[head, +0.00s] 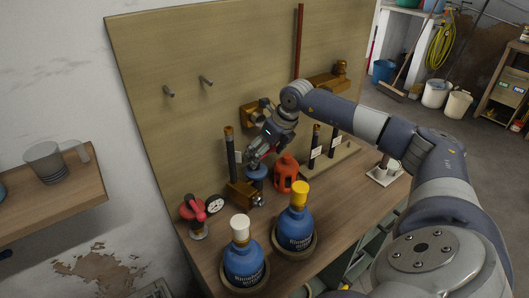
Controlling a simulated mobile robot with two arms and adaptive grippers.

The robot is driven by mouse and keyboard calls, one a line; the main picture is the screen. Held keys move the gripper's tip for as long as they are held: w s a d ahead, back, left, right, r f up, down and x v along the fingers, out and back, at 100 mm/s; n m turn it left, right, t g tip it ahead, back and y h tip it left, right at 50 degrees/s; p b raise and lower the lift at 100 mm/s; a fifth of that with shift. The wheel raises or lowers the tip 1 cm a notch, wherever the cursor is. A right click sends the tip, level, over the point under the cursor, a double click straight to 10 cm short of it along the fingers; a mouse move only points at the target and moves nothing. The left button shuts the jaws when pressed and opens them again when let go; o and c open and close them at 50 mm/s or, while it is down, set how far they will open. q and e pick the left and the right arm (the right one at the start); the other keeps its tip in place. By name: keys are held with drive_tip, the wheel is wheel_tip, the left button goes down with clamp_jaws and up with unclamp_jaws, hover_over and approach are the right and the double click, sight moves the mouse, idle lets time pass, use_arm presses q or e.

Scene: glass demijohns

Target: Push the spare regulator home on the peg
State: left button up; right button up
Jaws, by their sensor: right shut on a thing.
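My right gripper (262,153) reaches down over the bench in front of the tan backboard. It is shut at a round blue knob (257,173). Just below the knob is a brass block (241,193) with a bright metal end, close by a dark upright post (230,150) with a brass top. The fingers hide part of the contact, and I cannot tell whether the block touches the post. No part is clearly marked as the spare regulator. Two bare pegs (168,91) (206,80) stick out of the backboard at upper left. My left gripper is not in view.
Two blue bottles (243,265) (297,229) stand in front of the gripper. A red-handled fitting with a gauge (213,204) is at left, a red-orange part (287,175) at right. Brass fittings (253,116) (325,81) are on the backboard. More dark posts (315,145) stand behind.

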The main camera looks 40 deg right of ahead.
drive_tip(key=shift+a+f+b, duration=0.1)
drive_tip(key=shift+f+b, duration=0.7)
drive_tip(key=shift+f, duration=0.3)
drive_tip(key=shift+s+r, duration=0.1)
